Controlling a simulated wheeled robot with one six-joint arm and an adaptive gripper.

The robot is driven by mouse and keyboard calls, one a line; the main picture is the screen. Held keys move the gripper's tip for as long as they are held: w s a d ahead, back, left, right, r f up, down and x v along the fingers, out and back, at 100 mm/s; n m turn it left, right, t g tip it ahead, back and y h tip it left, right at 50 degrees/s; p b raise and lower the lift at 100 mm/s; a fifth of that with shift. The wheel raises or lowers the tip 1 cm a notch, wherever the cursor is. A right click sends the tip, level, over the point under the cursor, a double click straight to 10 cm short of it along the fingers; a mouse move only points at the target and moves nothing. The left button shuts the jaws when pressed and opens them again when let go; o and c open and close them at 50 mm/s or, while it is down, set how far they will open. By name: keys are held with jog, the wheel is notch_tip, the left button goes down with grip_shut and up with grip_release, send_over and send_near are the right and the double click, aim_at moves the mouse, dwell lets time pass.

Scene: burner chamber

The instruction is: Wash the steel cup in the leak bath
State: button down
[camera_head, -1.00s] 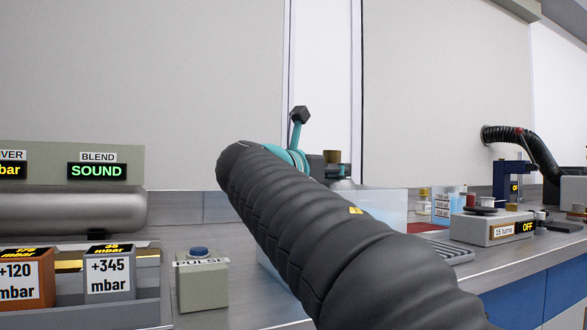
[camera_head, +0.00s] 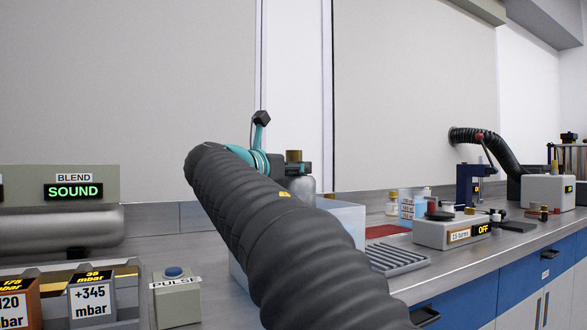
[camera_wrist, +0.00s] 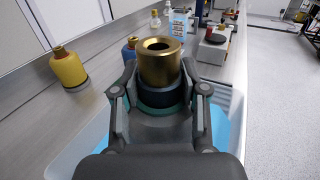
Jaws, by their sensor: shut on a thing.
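My gripper (camera_wrist: 163,82) is shut on the steel cup, whose hollow brass-coloured top (camera_wrist: 160,62) stands between the fingers in the wrist view. In the head view its brass top (camera_head: 293,156) and rounded grey body (camera_head: 303,187) show beside my gripper (camera_head: 290,168). The cup looks upright. The leak bath (camera_head: 347,217) is a pale, clear-walled tank, largely behind my arm. In the wrist view its blue liquid (camera_wrist: 220,128) lies below my gripper. The cup's bottom is hidden, so I cannot tell whether it touches the liquid.
A yellow bottle (camera_wrist: 68,67) and a blue bottle (camera_wrist: 129,52) stand beside the bath. A grey ribbed tray (camera_head: 397,260) and a box reading OFF (camera_head: 452,233) are to the right. A PULSE button box (camera_head: 176,300) is at front left.

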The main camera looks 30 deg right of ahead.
jog(key=shift+r+p, duration=1)
jog(key=shift+r, duration=3.6)
jog(key=shift+s, duration=0.15)
